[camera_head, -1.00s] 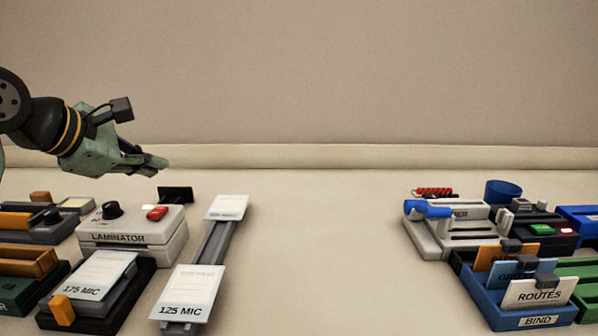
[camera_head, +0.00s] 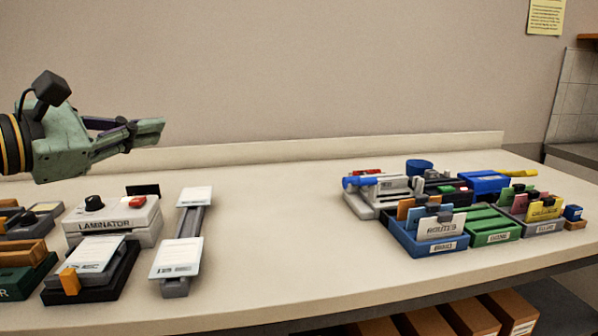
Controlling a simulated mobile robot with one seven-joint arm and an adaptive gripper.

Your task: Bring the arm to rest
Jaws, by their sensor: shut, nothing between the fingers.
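My gripper (camera_head: 150,130) is at the upper left, raised above the counter in front of the wall. It points to the right, with its fingers shut and nothing held between them. The dark wrist with yellow bands is at the left picture edge. Below the gripper is the white laminator (camera_head: 112,222) with a black knob and a red button. The gripper is apart from it and touches nothing that I can see.
A grey stand with white cards (camera_head: 176,258) is right of the laminator. The counter's middle (camera_head: 270,240) is clear. A blue BIND tray (camera_head: 430,240), a green tray (camera_head: 492,226) and a blue cup (camera_head: 419,167) are at the right. Brown boxes (camera_head: 505,312) sit below the counter.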

